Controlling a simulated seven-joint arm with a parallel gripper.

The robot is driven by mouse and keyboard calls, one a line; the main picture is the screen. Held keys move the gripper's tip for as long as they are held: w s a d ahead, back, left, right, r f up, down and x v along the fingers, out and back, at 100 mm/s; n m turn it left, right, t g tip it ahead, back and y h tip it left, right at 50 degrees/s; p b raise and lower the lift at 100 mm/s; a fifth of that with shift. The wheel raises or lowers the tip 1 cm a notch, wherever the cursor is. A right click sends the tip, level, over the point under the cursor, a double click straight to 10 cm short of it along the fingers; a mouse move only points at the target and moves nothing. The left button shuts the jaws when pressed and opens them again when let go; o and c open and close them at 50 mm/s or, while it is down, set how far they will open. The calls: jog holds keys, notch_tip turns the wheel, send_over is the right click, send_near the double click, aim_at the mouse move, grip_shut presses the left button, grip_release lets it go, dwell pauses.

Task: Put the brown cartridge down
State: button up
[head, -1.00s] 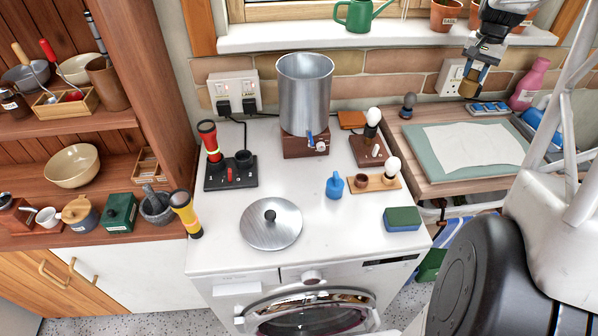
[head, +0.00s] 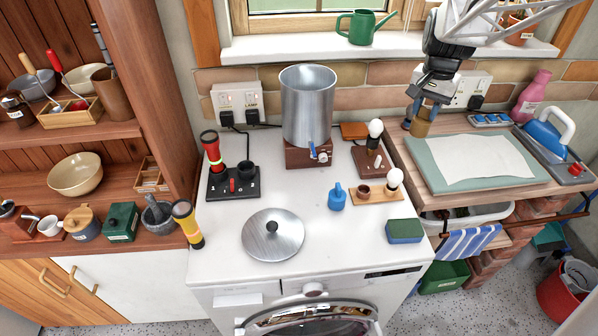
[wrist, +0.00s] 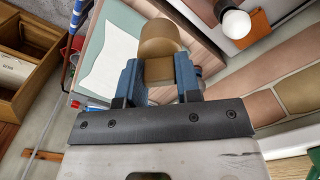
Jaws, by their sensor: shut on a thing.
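The brown cartridge (head: 421,124) is a tan-brown cylinder with a squarer block at its held end. It is between the blue fingers of my gripper (head: 429,103), over the back left corner of the wooden worktop (head: 402,150). I cannot tell whether its lower end touches the wood. In the wrist view the cartridge (wrist: 160,42) sits between the two fingertips of my gripper (wrist: 160,72), which is shut on its block part. The pale green mat (head: 436,172) with a white cloth (head: 480,160) lies just right of it.
A dark round-topped object (head: 407,124) stands close left of the cartridge. A blue-and-white iron (head: 546,135), a pink bottle (head: 532,93) and blue packs (head: 490,120) stand to the right. Bulb holders (head: 372,160) and a metal pot (head: 307,105) are on the white counter.

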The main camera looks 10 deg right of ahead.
jog(key=s+a+f, duration=0.4)
jog(key=s+a, duration=1)
jog(key=a, duration=0.1)
jog(key=s+a+f, duration=0.3)
jog(key=s+f, duration=0.1)
jog(key=s, duration=0.5)
jog(key=s+a+f, duration=0.4)
jog(key=s+f, duration=0.1)
jog(key=s, duration=0.4)
jog(key=shift+s+m, duration=0.3)
jog(key=shift+f, duration=0.1)
jog(key=w+a+f, duration=0.1)
jog(key=w+a, duration=0.1)
jog(key=w, duration=1.4)
jog(key=shift+f, duration=0.25)
jog(key=shift+f, duration=1.8)
